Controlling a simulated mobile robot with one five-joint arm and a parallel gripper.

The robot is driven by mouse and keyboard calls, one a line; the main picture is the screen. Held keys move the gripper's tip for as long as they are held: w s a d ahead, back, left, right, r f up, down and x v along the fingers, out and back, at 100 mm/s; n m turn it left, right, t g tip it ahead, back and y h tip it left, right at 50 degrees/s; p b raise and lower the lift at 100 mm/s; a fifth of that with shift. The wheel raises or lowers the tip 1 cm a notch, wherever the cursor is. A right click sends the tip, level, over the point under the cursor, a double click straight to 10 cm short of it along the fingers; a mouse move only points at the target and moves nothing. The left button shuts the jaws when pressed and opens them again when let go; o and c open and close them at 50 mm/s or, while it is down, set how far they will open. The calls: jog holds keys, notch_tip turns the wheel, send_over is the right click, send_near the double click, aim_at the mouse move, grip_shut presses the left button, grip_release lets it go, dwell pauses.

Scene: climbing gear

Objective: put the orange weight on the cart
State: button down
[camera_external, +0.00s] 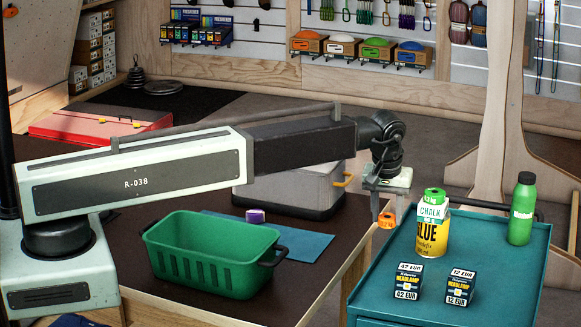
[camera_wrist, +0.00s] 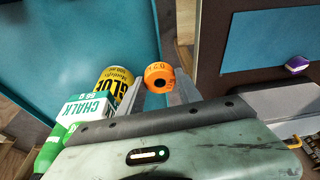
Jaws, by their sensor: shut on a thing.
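The orange weight (camera_external: 386,220) is a small cylinder with a hole in its end. My gripper (camera_external: 383,210) is shut on it, and in the wrist view the weight (camera_wrist: 158,77) sits between the fingertips. It is held up near the left edge of the teal cart (camera_external: 392,275). Its exact height and whether it is over the cart top cannot be told. In the wrist view the cart top (camera_wrist: 110,30) lies left of and behind the weight, next to a dark gap.
A green basket (camera_external: 213,255) and a purple item (camera_external: 255,216) are on the brown table.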

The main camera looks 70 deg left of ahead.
notch_tip(320, 180, up, 2)
jog(key=m+p, duration=0.1)
jog(key=p, duration=0.1)
send_over(433, 279)
jog(key=f+b, duration=0.6)
jog(key=b, duration=0.1)
jog(key=f+b, duration=0.3)
jog(key=f, duration=0.1)
jog(key=shift+s+d+f+b, duration=0.1)
jog(key=shift+s+d+b, duration=0.2)
jog(key=shift+b, duration=0.05)
jog(key=shift+r, duration=0.2)
jog(key=shift+f, duration=0.15)
jog(key=c, duration=0.8)
grip_release()
jog(key=p+v, duration=1.2)
jog(key=v, duration=0.1)
jog(key=s+a+m, duration=0.2)
jog(key=s+m, duration=0.1)
jog(key=s, duration=0.6)
jog(key=s+a+f+m+g+h, duration=0.1)
jog(key=s+a+m, duration=0.2)
jog(key=s, duration=0.6)
jog(key=s+a+m+g+h, duration=0.1)
jog(key=s+a+m, duration=0.1)
jog(key=s, duration=0.7)
jog(key=shift+a+f+m, duration=0.25)
jog(key=shift+a+m, duration=0.05)
jog(key=shift+m, duration=0.2)
